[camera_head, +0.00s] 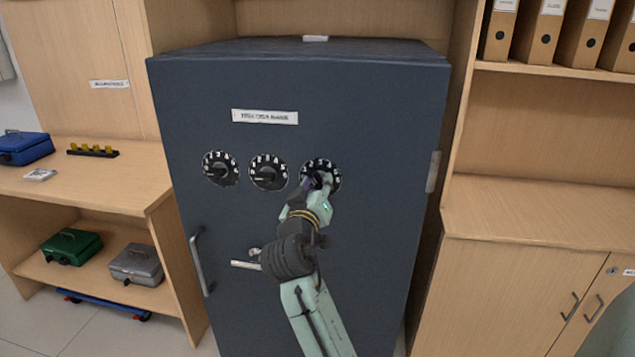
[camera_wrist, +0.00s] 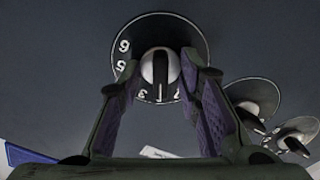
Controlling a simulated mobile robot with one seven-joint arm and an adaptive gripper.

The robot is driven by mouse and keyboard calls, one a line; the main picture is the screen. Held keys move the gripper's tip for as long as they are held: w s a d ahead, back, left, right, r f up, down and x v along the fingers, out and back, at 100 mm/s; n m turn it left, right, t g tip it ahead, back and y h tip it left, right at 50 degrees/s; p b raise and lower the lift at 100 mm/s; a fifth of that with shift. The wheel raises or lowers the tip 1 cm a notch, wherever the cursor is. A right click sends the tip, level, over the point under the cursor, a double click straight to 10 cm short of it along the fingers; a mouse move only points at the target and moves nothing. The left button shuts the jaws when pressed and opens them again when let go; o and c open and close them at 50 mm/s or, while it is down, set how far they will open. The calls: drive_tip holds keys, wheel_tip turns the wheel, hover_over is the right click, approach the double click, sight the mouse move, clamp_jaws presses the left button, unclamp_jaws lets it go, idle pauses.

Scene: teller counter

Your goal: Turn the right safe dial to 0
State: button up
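The right safe dial (camera_head: 321,168) is a black disc with white numerals, the rightmost of three on the dark blue safe's front. In the wrist view, the right dial (camera_wrist: 190,34) has a light round knob (camera_wrist: 147,68) with a dark bar. The numerals 6, 5 and 3 can be read there; others are hidden by my fingers. My gripper (camera_head: 317,184) is at this dial in the head view. In the wrist view, the fingers of my gripper (camera_wrist: 160,68) stand either side of the knob, with narrow gaps; firm contact does not show. The dial's exact setting is unclear.
The middle dial (camera_head: 268,172) and left dial (camera_head: 220,168) sit beside it on the safe (camera_head: 300,85). A lever handle (camera_head: 246,265) and a vertical pull handle (camera_head: 201,262) stick out below. Wooden shelving (camera_head: 530,215) flanks the right side; a desk (camera_head: 100,185) stands left.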

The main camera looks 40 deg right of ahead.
drive_tip(key=shift+c, duration=0.4)
clamp_jaws()
